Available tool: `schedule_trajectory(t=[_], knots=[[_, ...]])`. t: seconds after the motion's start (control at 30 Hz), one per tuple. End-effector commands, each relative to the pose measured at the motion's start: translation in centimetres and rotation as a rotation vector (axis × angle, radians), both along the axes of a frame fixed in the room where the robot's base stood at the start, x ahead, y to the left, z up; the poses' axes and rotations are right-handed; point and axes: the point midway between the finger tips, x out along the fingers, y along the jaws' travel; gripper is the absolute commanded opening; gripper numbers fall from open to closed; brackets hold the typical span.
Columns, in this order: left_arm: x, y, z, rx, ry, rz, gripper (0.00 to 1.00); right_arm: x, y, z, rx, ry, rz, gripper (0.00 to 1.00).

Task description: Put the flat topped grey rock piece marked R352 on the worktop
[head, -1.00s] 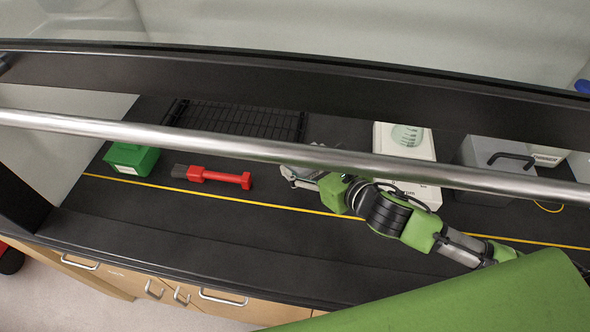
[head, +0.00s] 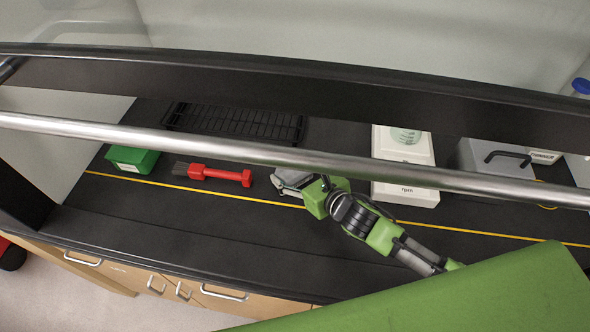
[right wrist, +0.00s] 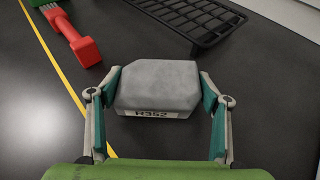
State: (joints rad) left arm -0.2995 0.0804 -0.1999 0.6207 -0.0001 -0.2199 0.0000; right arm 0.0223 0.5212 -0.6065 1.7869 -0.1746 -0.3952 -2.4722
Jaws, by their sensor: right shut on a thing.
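The flat-topped grey rock piece (right wrist: 158,84) shows in the right wrist view with a pale label reading R352 on its near side. My right gripper (right wrist: 158,92) is shut on it, one teal-padded finger on each side. In the head view my right gripper (head: 283,184) is over the dark worktop (head: 230,218), just right of the red brush. The rock (head: 292,172) shows only partly there, behind the metal bar. I cannot tell whether the rock touches the worktop. My left gripper is not in view.
A red-handled brush (head: 215,174), a green box (head: 131,159) and a black rack (head: 232,122) are to the left. A white stirrer-like device (head: 405,190) and a grey case (head: 490,152) stand right. A metal bar (head: 300,158) crosses the front. The worktop before the yellow line is clear.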

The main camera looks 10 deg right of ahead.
Motion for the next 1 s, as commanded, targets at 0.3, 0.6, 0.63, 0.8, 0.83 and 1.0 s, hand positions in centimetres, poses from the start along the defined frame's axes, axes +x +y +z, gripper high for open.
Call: schedule_trajectory(t=[0.3,0.6,0.63,0.8,0.83,1.0], knots=[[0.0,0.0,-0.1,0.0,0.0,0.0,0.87,0.0,0.0,-0.2,-0.001,0.0,0.0,0.87],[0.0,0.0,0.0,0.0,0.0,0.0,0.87,-0.3,-0.2,0.1,0.0,0.001,0.0,0.87],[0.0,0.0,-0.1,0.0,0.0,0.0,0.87,-0.5,-0.3,0.1,-0.003,0.001,0.0,0.87],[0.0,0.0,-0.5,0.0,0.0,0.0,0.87,-2.7,-1.1,1.0,-0.003,0.001,0.002,0.87],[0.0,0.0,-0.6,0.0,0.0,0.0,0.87,-3.2,-1.3,1.2,-0.003,0.001,0.002,0.87],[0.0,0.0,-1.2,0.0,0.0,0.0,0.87,-6.2,-2.6,2.5,-0.004,0.002,0.001,0.87]])
